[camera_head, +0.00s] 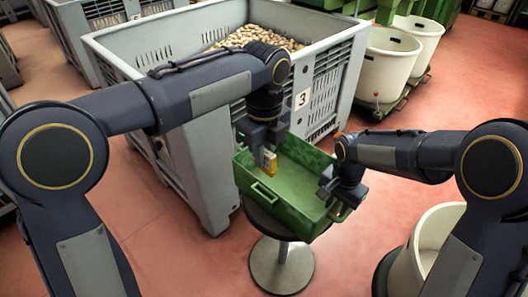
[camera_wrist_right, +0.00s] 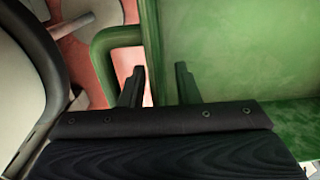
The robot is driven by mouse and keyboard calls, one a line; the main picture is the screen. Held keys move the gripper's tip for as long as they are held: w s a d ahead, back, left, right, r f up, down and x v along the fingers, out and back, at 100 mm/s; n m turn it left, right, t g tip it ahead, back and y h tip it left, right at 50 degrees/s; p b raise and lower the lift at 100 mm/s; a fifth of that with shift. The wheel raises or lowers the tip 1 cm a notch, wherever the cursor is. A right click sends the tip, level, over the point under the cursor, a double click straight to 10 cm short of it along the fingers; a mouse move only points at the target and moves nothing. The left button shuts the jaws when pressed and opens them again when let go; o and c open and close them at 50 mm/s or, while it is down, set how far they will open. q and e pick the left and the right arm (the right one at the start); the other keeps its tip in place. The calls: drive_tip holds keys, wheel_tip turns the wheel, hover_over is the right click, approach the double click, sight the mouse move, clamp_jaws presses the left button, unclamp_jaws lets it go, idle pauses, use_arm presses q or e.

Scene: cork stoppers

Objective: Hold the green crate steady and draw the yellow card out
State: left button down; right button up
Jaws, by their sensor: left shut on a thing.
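The green crate (camera_head: 246,174) stands on a round stool, open at the top. My left gripper (camera_head: 267,158) points down over the crate's left part and is shut on the yellow card (camera_head: 273,169). Only a small piece of the card shows at the fingertips; I cannot tell whether its lower edge touches the crate. My right gripper (camera_head: 334,196) is at the crate's right end. In the right wrist view, its fingers (camera_wrist_right: 157,88) are apart on either side of the crate's end wall (camera_wrist_right: 148,30), beside the green handle (camera_wrist_right: 103,60). They look open, with a gap to the wall.
The stool (camera_head: 282,262) has one metal post and a round foot. White tubs stand at the back right (camera_head: 388,55) and front right (camera_head: 440,226). Red floor is clear in front.

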wheel_tip(320, 180, up, 12)
idle(0.4)
